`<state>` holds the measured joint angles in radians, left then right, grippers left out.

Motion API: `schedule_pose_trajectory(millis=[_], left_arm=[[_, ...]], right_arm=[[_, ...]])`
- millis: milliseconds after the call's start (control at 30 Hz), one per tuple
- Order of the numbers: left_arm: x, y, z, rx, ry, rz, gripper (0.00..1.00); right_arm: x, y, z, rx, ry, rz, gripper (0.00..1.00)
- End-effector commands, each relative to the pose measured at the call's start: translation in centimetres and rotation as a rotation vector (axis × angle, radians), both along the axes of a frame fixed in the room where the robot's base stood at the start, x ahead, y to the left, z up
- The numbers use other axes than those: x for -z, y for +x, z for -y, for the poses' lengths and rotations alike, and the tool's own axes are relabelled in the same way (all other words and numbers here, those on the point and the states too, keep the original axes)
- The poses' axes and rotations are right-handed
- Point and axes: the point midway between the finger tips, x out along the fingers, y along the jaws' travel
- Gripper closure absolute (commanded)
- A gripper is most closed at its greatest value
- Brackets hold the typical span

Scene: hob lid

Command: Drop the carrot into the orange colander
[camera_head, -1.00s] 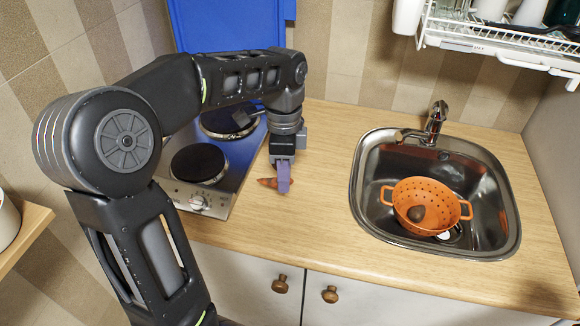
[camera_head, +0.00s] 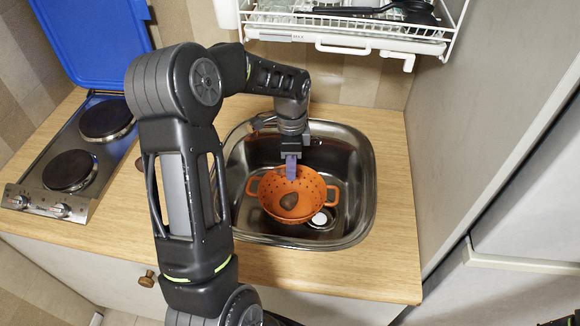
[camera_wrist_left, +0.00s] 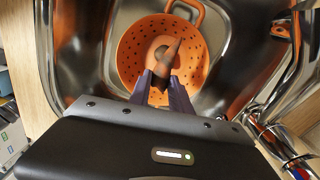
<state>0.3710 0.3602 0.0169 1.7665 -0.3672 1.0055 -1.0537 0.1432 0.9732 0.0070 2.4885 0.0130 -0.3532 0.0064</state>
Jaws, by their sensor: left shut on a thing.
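The orange colander (camera_head: 318,205) sits in the sink, with a brown roundish thing (camera_head: 289,201) inside it. My left gripper (camera_head: 291,172) is over the back part of the colander, fingers pointing down. In the left wrist view, the gripper (camera_wrist_left: 163,88) is shut on the carrot (camera_wrist_left: 170,58), which appears in front of the colander bowl (camera_wrist_left: 129,55). In the head view I cannot make out the carrot against the orange bowl.
The steel sink (camera_head: 358,190) surrounds the colander, and its tap is largely hidden behind my left arm. A white dish rack (camera_head: 350,45) hangs above the sink. A two-plate hob (camera_head: 70,170) with a raised blue lid (camera_head: 95,40) stands at left.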

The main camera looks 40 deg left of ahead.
Motion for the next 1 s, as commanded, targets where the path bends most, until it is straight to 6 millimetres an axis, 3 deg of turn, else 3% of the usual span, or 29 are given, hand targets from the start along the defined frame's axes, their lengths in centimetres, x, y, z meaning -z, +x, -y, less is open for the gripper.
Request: schedule_pose_trajectory(millis=[533, 1000], left_arm=[[0.5, 0.5, -0.1, -0.001, -0.001, -0.001, 1.0], [5.4, 0.5, -0.1, -0.001, -0.001, -0.001, 1.0]], right_arm=[[0.4, 0.0, 0.0, 0.0, 0.001, 0.001, 0.64], [3.5, 0.4, -0.3, -0.003, 0.01, 0.015, 0.64]])
